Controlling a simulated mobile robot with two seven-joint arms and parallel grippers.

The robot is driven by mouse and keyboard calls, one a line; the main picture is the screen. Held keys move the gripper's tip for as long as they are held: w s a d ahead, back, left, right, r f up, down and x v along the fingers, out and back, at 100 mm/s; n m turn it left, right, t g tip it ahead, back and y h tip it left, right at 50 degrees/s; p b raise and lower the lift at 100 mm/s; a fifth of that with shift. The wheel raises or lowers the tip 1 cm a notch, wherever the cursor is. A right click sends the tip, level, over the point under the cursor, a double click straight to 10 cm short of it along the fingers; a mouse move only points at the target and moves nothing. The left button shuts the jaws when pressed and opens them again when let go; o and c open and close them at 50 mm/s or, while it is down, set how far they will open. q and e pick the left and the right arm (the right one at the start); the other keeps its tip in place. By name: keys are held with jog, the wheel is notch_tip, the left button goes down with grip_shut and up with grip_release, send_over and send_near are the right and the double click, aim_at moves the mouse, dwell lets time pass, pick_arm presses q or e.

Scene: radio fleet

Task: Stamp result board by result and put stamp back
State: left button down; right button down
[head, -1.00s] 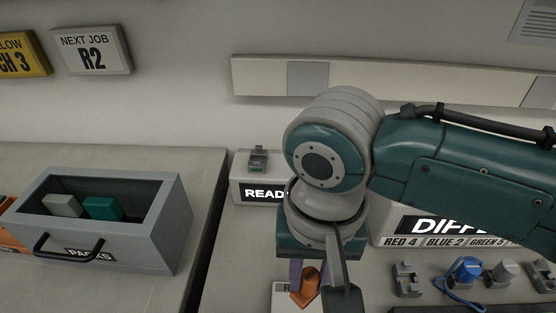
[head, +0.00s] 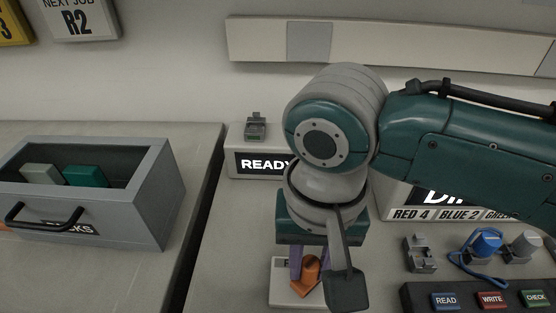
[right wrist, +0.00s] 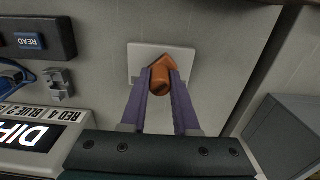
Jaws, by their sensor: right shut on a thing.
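My right gripper (head: 308,268) is shut on an orange piece that looks like the stamp (head: 302,288), with a pointed, arrow-like base. In the right wrist view the stamp (right wrist: 160,80) is between the purple fingers (right wrist: 163,78), over a white plate (right wrist: 143,60). This plate also shows in the head view (head: 280,290); it may be the result board, but its label is mostly hidden behind my gripper. I cannot tell whether stamp and plate touch. A display reading "DIFF…" (right wrist: 30,135) is partly covered by my arm in the head view. My left gripper is out of view.
A "READY" box (head: 243,163) with a small grey holder (head: 255,127) on top stands behind. At right are another holder (head: 420,253), a blue corded plug (head: 484,243) and a READ/WRITE/CHECK button bar (head: 415,294). A grey bin (head: 150,205) stands left, beyond a gap.

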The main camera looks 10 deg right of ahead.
aim_at(310, 262)
jog(key=shift+f, duration=0.15)
dwell(0.4)
jog(key=shift+f+b, duration=0.3)
jog(key=shift+f, duration=0.05)
dwell(1.3)
jog(key=shift+f+p, duration=0.15)
jog(key=shift+p, duration=0.15)
dwell(0.4)
notch_tip(310, 262, up, 7)
jog(key=p, duration=0.8)
jog(key=shift+r+p, duration=0.2)
jog(key=shift+p, duration=0.2)
jog(key=shift+f, duration=0.1)
dwell(0.5)
